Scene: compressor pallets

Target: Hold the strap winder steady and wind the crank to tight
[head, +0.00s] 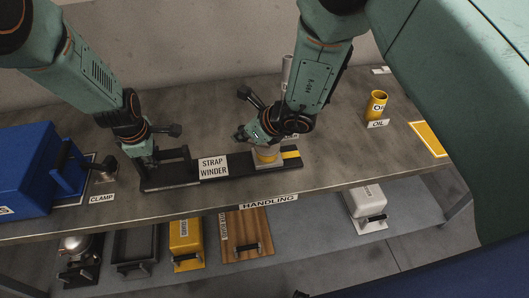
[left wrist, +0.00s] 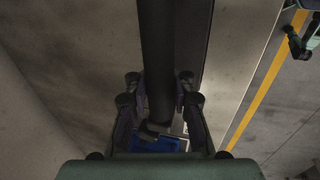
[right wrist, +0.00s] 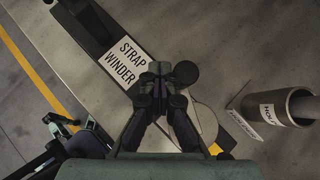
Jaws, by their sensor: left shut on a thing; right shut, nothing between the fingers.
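The strap winder (head: 237,164) is a long black bar with a white label, lying along the bench; its label side also shows in the right wrist view (right wrist: 95,35). My left gripper (head: 150,160) is shut on the black handle (head: 172,157) at the winder's left end. In the left wrist view a dark bar (left wrist: 157,60) runs between its fingers. My right gripper (right wrist: 158,72) is shut and empty over the winder's right end. A round black knob (right wrist: 185,72), seemingly the crank's, is close beside its fingertips; contact is unclear. A pale round drum (head: 267,156) sits beneath, partly hidden.
A blue case (head: 25,165) and a clamp (head: 104,170) stand left on the bench. A yellow oil cup (head: 376,104) stands at right; a grey tube (right wrist: 290,107) is close to the right gripper. The lower shelf (head: 310,235) holds several handled items.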

